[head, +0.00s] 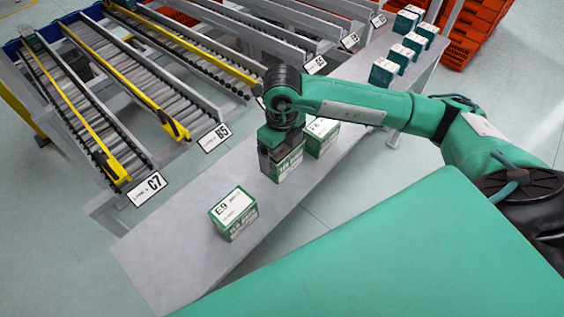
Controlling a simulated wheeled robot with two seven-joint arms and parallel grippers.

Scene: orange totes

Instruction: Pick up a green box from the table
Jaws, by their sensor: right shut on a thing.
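Several green and white boxes stand on a long grey table (176,262). My right gripper (272,152) points down over one green box (286,168) and is shut on it. The gripper and wrist hide the box's top. I cannot tell whether the box touches the table. Another green box (322,136) stands close behind it to the right. A green box marked E9 (233,214) stands apart, nearer the table's left end. My left gripper is not in view.
More green boxes (383,72) stand farther along the table at the upper right. Roller lanes (75,115) with yellow rails and labels slope to the table's far side. Orange totes (470,30) are stacked at the top right. The table's near left end is bare.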

